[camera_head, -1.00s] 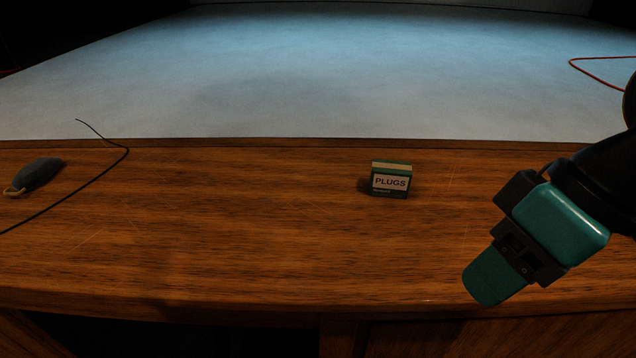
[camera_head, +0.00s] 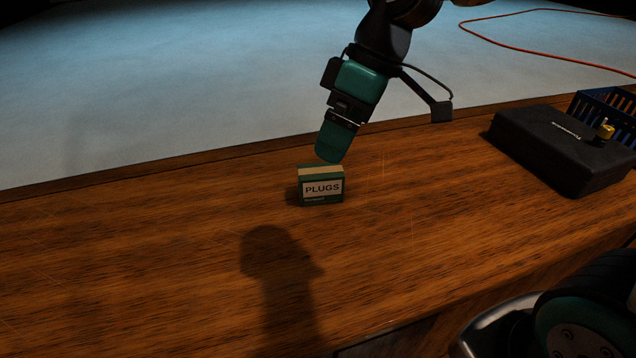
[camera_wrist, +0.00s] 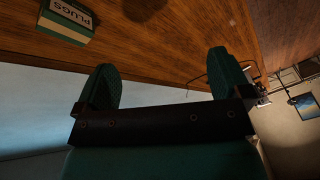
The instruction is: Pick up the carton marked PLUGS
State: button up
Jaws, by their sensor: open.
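The carton marked PLUGS (camera_head: 322,188) stands upright on the wooden desk, dark green with a pale top and a white label facing the camera. My gripper (camera_head: 332,150) is just above and behind it in the head view, and they look apart. In the wrist view the carton (camera_wrist: 68,20) is at the upper left, outside the space between the fingers. The two green fingers (camera_wrist: 163,82) are spread with nothing between them.
A black case (camera_head: 560,148) lies on the desk at the right, with a blue basket (camera_head: 600,105) behind it and a small yellow-topped item (camera_head: 606,131) by it. A red cable (camera_head: 540,50) runs over the pale floor beyond. The desk left of the carton is clear.

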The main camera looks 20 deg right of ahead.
jog(key=w+d+f+n, duration=0.1)
jog(key=w+d+f, duration=0.1)
jog(key=w, duration=0.4)
jog(key=w+d+f+n, duration=0.2)
jog(key=w, duration=0.3)
jog(key=n+b, duration=0.1)
jog(key=n, duration=0.1)
send_near(321, 170)
jog(key=x, duration=0.6)
jog(key=shift+f+p, duration=0.3)
jog(key=p+x, duration=0.1)
jog(key=x, duration=0.3)
jog(key=shift+a+f, duration=0.2)
jog(key=shift+f, duration=0.1)
jog(key=shift+a+f, duration=0.2)
jog(key=shift+f, duration=0.3)
jog(key=shift+f, duration=0.2)
jog(key=c, duration=1.2)
jog(key=shift+w, duration=0.1)
jog(key=shift+c, duration=0.3)
jog(key=shift+r, duration=0.2)
